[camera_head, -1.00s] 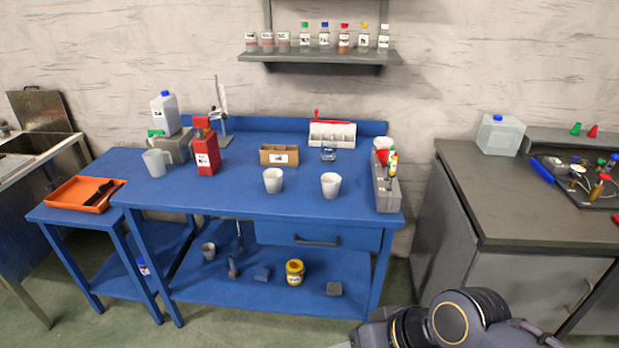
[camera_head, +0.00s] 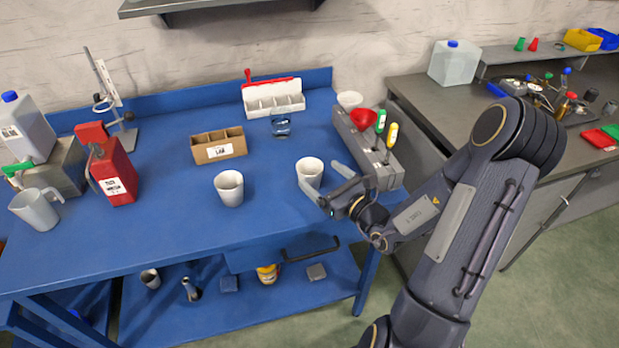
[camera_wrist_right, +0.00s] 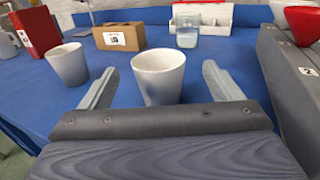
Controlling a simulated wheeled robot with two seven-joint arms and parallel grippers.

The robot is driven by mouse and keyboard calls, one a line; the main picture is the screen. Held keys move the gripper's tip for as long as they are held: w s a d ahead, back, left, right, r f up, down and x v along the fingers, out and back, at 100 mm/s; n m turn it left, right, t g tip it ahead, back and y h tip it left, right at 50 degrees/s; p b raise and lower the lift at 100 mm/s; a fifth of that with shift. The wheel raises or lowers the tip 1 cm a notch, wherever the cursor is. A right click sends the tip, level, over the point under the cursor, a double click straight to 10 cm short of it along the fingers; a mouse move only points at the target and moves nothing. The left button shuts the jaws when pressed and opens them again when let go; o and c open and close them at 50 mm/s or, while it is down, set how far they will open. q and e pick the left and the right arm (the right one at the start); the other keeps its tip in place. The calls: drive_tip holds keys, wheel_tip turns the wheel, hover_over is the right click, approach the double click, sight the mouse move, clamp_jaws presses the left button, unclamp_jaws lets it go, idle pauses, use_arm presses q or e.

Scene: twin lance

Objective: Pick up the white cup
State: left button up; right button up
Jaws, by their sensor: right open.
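Two white cups stand upright on the blue table. The right-hand white cup (camera_head: 310,170) is by my right gripper (camera_head: 322,180), which is open. In the right wrist view this cup (camera_wrist_right: 158,76) stands between the two spread fingers of the gripper (camera_wrist_right: 160,90), and I cannot tell whether either finger touches it. The other white cup (camera_head: 229,187) stands to the left; in the right wrist view it (camera_wrist_right: 68,64) is outside the left finger. My left gripper is not in view.
A cardboard box (camera_head: 218,146) and a glass jar (camera_head: 281,126) stand behind the cups. A grey holder (camera_head: 368,150) with screwdrivers and a red funnel (camera_head: 363,118) is close to the right of the gripper. A red can (camera_head: 113,172) stands to the left.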

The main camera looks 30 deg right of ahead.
sight(302, 162)
drive_tip(key=w, duration=0.2)
drive_tip(key=w+a, duration=0.1)
drive_tip(key=w, duration=0.1)
drive_tip(key=w+p, duration=0.1)
drive_tip(key=w, duration=0.2)
drive_tip(key=shift+a+f, duration=0.15)
drive_tip(key=shift+f, duration=0.15)
drive_tip(key=shift+c, duration=0.2)
drive_tip(key=c, duration=1)
